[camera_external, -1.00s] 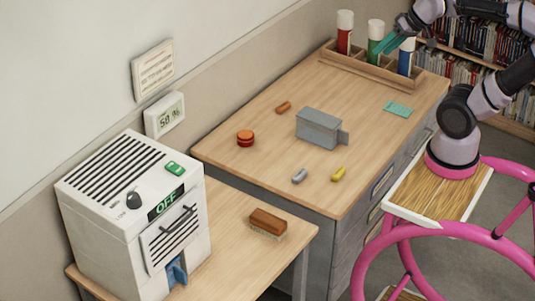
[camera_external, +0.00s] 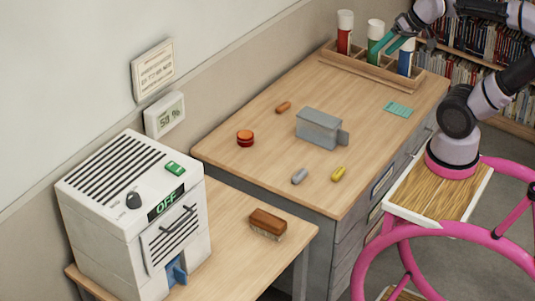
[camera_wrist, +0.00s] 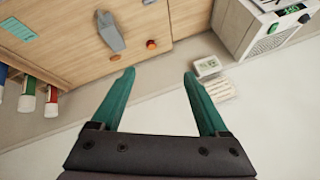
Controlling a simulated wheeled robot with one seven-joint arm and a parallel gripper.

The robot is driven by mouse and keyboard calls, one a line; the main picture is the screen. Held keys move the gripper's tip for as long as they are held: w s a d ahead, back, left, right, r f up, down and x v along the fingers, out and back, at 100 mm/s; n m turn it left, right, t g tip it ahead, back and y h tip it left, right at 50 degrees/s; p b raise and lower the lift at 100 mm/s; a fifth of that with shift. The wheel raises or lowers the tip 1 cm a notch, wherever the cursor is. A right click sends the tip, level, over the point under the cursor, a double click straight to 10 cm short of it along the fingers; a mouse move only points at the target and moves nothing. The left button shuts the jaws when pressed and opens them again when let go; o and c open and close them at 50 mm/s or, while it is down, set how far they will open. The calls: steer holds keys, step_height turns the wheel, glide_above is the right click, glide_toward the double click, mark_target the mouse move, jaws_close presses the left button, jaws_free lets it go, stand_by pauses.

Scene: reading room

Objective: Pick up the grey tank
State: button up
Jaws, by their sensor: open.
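The grey tank (camera_external: 319,128) is a box with a small part sticking out at its right end. It stands on the wooden desk (camera_external: 255,125), near the middle. In the wrist view the tank (camera_wrist: 112,32) shows at the top, left of centre, beyond my fingers. My gripper (camera_external: 385,47) has teal fingers and is up at the back of the desk, by the bottle rack, well away from the tank. In the wrist view my gripper (camera_wrist: 159,73) is open with nothing between its fingers.
A rack (camera_external: 348,76) holds bottles with red, green and blue bands close to my gripper. Around the tank lie a red-orange round container (camera_external: 245,138), a brown piece, a grey piece, a yellow piece (camera_external: 338,174) and a teal card (camera_external: 398,109). A white machine (camera_external: 133,200) and a brush (camera_external: 268,222) are at front left.

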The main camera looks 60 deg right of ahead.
steer(key=w+d+f+m+g+y, duration=0.25)
steer(key=w+f+m+y, duration=0.2)
steer(key=f+m, duration=0.5)
steer(key=w+d+f+m+g+y, duration=0.1)
steer(key=w+f+m+g+y, duration=0.4)
steer(key=f+m, duration=0.45)
steer(key=w+d+f+m+t+h, duration=0.1)
steer(key=d+f+m+t, duration=0.65)
steer(key=f+m, duration=0.35)
steer(key=d+f+m+t+h, duration=0.1)
steer(key=d+f+m+t, duration=0.8)
steer(key=m, duration=0.5)
glide_toward(345, 137)
steer(key=shift+w+d+g, duration=0.15)
steer(key=shift+w+g, duration=0.25)
steer(key=shift+w, duration=0.5)
steer(key=shift+x, duration=3.8)
steer(key=shift+f, duration=0.15)
